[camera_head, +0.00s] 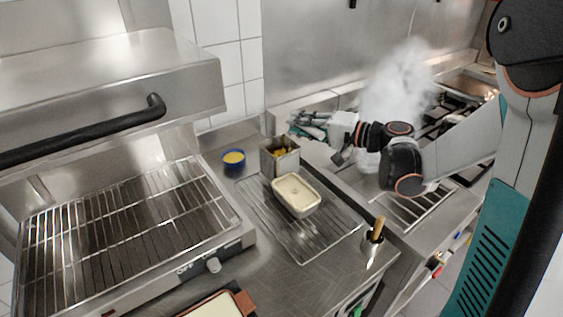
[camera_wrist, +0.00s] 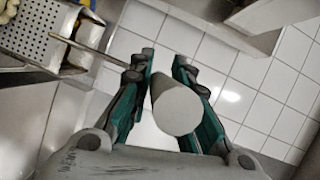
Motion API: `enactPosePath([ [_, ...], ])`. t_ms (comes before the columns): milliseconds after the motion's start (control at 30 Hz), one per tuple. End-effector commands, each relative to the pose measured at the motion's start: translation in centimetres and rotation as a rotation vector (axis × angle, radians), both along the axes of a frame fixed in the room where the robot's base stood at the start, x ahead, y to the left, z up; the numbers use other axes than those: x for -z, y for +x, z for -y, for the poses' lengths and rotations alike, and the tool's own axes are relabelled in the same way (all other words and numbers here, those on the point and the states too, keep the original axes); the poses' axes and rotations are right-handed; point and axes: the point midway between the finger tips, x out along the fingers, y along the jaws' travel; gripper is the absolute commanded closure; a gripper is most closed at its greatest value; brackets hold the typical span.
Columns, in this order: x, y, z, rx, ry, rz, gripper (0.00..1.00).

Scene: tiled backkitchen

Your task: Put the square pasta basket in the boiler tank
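The square pasta basket (camera_head: 280,161) is a metal box with yellow pasta in it, upright on the counter in the head view. In the wrist view its perforated wall (camera_wrist: 28,36) shows at upper left. A thin rod (camera_wrist: 95,52) runs from it behind one finger towards a thick pale grip (camera_wrist: 176,108) between my fingers. My gripper (camera_head: 303,120) is above and right of the basket. In the wrist view its teal fingers (camera_wrist: 163,66) stand apart around the grip, with a gap visible. The boiler tank (camera_head: 371,168) is partly hidden by steam and my arm.
A cream loaf-shaped container (camera_head: 296,195) stands on a wire rack (camera_head: 310,240) in front of the basket. A blue bowl (camera_head: 233,159) is to its left. A wooden-handled tool (camera_head: 375,240) stands near the counter edge. A grill (camera_head: 120,235) fills the left.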

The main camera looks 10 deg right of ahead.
Motion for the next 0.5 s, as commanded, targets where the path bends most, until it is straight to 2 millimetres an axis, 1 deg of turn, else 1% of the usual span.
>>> enactPosePath([
  [333,-0.1,0.0,0.0,0.000,0.000,0.000,1.00],
  [500,-1.2,0.0,0.0,0.000,0.000,0.000,1.00],
])
